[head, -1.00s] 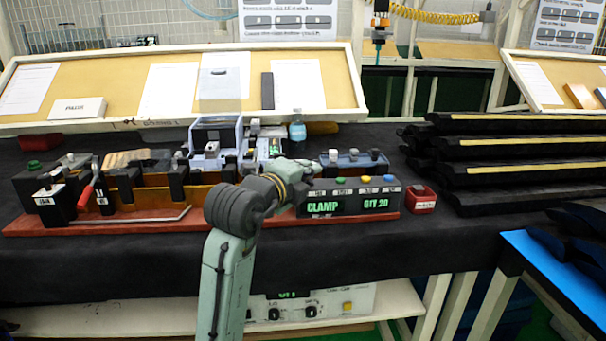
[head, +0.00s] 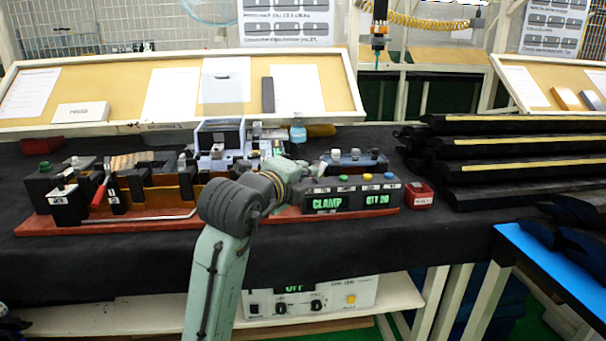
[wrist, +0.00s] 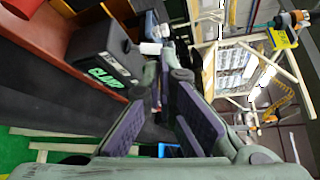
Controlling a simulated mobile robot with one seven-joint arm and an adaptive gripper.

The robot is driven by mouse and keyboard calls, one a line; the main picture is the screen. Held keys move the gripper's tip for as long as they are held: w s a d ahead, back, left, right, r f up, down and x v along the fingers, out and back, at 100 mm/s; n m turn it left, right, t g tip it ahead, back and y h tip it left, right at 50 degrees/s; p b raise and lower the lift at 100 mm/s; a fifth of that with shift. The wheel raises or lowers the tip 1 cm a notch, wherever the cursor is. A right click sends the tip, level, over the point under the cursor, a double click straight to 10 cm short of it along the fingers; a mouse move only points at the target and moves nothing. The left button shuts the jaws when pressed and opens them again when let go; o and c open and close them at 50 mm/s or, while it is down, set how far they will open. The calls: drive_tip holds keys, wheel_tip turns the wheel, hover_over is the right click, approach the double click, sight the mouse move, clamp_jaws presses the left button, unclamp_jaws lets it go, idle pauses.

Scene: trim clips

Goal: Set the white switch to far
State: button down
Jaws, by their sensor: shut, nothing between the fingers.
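A blue-grey switch box (head: 352,166) stands behind the black CLAMP panel (head: 340,201) in the head view. Its row of small knobs includes a white switch (head: 336,154) at the left end. In the wrist view a white knob (wrist: 151,48), apparently this switch, shows just beyond and left of my fingertips. My gripper (wrist: 163,68) is shut and empty, its dark pads converging toward the tips. In the head view my gripper (head: 318,167) lies low beside the left end of the switch box. I cannot tell whether it touches the switch, or the switch's exact position.
A red-handled clamp fixture (head: 100,190) sits on the red board at left. A light blue-grey machine (head: 220,140) stands behind my arm. Stacked black trim lengths (head: 520,160) fill the right side.

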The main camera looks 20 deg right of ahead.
drive_tip(key=b+v, duration=0.1)
drive_tip(key=v, duration=0.6)
drive_tip(key=shift+s+a+r, duration=0.15)
drive_tip(key=shift+s+r, duration=0.05)
drive_tip(key=shift+s, duration=0.1)
